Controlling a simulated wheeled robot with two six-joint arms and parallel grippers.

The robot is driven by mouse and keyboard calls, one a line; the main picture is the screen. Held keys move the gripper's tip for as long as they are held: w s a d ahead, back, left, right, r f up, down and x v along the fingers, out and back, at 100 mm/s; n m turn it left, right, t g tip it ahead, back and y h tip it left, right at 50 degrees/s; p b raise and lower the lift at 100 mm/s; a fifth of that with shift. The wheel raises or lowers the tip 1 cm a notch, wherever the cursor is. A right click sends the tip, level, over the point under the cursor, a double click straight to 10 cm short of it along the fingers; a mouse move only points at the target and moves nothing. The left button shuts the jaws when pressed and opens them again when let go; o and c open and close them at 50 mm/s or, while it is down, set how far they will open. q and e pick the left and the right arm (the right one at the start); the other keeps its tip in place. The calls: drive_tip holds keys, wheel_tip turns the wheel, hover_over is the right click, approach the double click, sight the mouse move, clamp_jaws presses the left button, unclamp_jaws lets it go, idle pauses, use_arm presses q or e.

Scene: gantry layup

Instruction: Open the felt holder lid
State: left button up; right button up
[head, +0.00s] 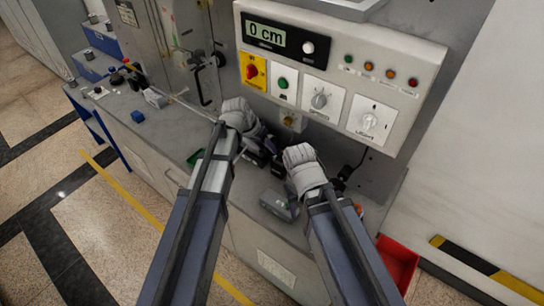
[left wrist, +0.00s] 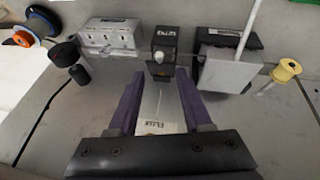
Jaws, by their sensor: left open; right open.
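My left gripper (head: 258,145) is low over the grey bench under the control panel. In the left wrist view its two purple fingers (left wrist: 156,78) stand apart with nothing gripped between them. Straight ahead of the fingertips is a small black block (left wrist: 163,62) with a light label and a round white knob, which may be the felt holder; I cannot tell for sure. A flat strip with a printed tag (left wrist: 158,127) shows between the fingers, below the block. My right gripper (head: 303,172) is lower right in the head view, its fingers mostly hidden by my arm.
A white box with dark slots (left wrist: 112,36) stands left of the block. A dark box with a pale plate in front (left wrist: 228,72) stands right, then a yellow spool (left wrist: 287,69). The control panel (head: 335,65) overhangs the bench. A red bin (head: 399,258) is at lower right.

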sight(274, 156)
use_arm(q)
drive_tip(key=b+x, duration=0.5)
drive_tip(key=x, duration=0.1)
drive_tip(key=shift+f, duration=0.2)
drive_tip(key=shift+r, duration=0.1)
drive_tip(key=shift+c, duration=0.3)
clamp_jaws()
idle(0.8)
